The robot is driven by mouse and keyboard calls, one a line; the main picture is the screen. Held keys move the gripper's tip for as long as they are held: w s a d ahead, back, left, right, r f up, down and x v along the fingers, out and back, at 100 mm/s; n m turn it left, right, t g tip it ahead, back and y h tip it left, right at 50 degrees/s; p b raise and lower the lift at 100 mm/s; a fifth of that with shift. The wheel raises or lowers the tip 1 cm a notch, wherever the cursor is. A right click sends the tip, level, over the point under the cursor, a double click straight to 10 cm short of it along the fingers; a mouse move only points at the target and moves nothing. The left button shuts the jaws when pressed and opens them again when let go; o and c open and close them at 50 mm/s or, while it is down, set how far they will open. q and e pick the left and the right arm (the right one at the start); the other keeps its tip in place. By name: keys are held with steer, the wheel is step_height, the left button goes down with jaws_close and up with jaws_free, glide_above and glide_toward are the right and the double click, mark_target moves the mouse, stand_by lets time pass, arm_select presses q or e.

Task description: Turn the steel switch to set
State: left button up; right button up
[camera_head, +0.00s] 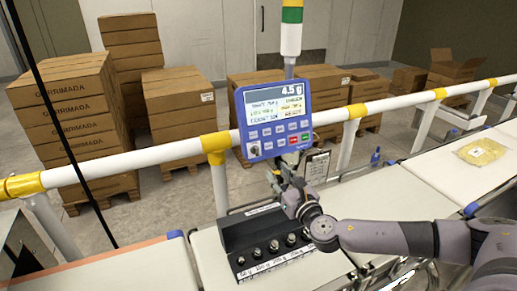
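The blue control panel (273,114) stands on a post behind the rail, and its lit display reads 4.5 g. The small steel switch (254,150) is at the panel's lower left corner, below the rows of buttons; its setting is too small to read. My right gripper (279,176) is just below the panel, to the right of and lower than the switch, and appears apart from it. Its fingers point up towards the panel. They are small and dark against the post, so I cannot tell whether they are open. My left gripper is not in view.
A black block with several steel weights (273,245) sits below my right gripper. A white rail with yellow joints (120,170) crosses behind the belts. Stacked cartons (75,115) stand beyond the rail.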

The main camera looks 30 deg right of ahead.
mark_target(258, 150)
steer(key=w, duration=0.4)
steer(key=w+p, duration=0.1)
steer(key=w, duration=0.4)
steer(key=w+p, duration=0.1)
steer(key=w, duration=0.3)
steer(key=shift+w+d+f, duration=0.15)
steer(key=shift+w+d, duration=0.15)
steer(key=shift+d, duration=0.1)
steer(key=shift+w, duration=0.35)
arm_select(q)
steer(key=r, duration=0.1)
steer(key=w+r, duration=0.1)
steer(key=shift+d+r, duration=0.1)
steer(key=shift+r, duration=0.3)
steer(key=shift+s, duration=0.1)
arm_select(e)
steer(key=shift+c, duration=0.4)
jaws_close()
